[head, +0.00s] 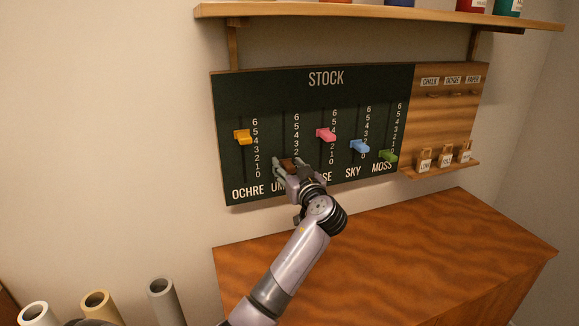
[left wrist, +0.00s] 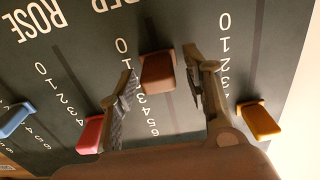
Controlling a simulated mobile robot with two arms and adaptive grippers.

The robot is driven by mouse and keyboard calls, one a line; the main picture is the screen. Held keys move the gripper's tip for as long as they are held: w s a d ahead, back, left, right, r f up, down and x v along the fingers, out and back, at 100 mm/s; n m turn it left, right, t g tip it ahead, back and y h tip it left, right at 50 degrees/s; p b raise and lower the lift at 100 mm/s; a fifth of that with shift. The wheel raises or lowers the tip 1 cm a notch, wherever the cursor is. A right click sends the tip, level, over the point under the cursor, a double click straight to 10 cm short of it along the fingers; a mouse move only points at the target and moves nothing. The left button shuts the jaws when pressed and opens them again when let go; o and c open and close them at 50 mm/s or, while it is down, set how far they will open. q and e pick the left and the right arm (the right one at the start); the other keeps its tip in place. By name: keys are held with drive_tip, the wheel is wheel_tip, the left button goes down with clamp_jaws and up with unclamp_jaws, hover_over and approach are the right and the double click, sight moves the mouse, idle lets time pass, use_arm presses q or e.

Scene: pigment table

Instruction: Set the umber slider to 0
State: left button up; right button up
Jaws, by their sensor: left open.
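The umber slider (head: 287,162) is a brown block low on its slot in the dark STOCK board (head: 345,98). It also shows in the left wrist view (left wrist: 158,72), close to the 0 end of its scale; the exact mark is hidden by the finger. My left gripper (head: 290,166) is at the board with its fingers around the slider. In the left wrist view my left gripper (left wrist: 160,62) is open, one finger on each side of the block, with gaps between. The UMBER label is partly hidden behind the gripper. My right gripper is not in view.
The ochre slider (head: 243,137) and pink slider (head: 325,134) flank the gripper. The blue slider (head: 359,147) and green slider (head: 388,156) are farther right. A wooden cabinet (head: 380,245) stands below, a shelf (head: 380,14) above. Several tubes (head: 98,308) stand at lower left.

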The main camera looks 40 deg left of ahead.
use_arm(q)
clamp_jaws()
idle(0.5)
